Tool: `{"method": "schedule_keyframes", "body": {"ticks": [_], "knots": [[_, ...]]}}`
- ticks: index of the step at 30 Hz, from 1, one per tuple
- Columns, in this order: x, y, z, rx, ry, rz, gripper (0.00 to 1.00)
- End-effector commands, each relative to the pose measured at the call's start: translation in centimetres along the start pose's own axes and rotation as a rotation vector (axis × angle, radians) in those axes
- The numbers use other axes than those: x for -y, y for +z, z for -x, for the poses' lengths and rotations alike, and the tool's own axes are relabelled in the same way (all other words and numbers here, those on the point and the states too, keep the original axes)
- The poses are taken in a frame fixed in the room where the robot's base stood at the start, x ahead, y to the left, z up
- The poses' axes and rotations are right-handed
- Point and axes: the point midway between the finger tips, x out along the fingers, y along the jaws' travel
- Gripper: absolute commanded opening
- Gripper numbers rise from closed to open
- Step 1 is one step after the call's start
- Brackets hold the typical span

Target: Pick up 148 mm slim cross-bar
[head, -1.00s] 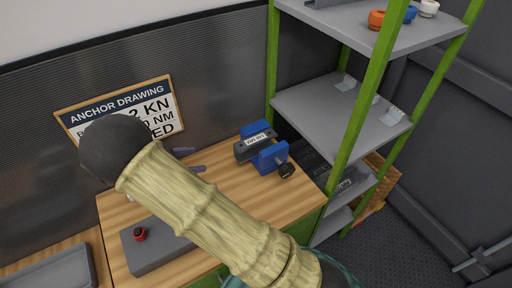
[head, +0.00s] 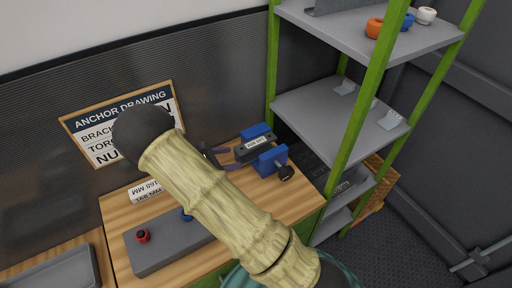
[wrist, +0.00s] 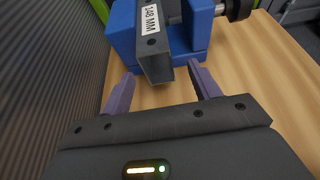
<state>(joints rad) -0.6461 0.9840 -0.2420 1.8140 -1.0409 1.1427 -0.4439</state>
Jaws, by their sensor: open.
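The 148 mm slim cross-bar (wrist: 152,50) is a dark grey bar with a white "148 MM" label, held in a blue vise (wrist: 200,25) on the bench. In the head view the bar (head: 246,150) lies between the blue jaws of the vise (head: 268,160). My gripper (wrist: 160,88) is open, its two purple fingers spread either side of the bar's near end, which sits just ahead of the fingertips. In the head view my gripper (head: 222,158) is beside the bar's left end, partly hidden behind my arm.
White "168 MM" labels (head: 146,192) show behind my arm. A green-posted shelf (head: 345,110) rises at the right. A grey tray (head: 55,275) is front left.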

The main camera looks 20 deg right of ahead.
Motion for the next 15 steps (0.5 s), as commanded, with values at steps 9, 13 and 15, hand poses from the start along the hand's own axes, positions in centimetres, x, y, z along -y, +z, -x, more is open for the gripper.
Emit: {"method": "schedule_keyframes", "body": {"ticks": [9, 13, 15], "knots": [[0.0, 0.0, -0.2, 0.000, -0.001, 0.000, 0.62], [-0.1, 0.2, -1.6, 0.000, -0.004, 0.001, 0.62], [-0.2, 0.2, -2.6, 0.001, -0.004, 0.001, 0.62]]}}
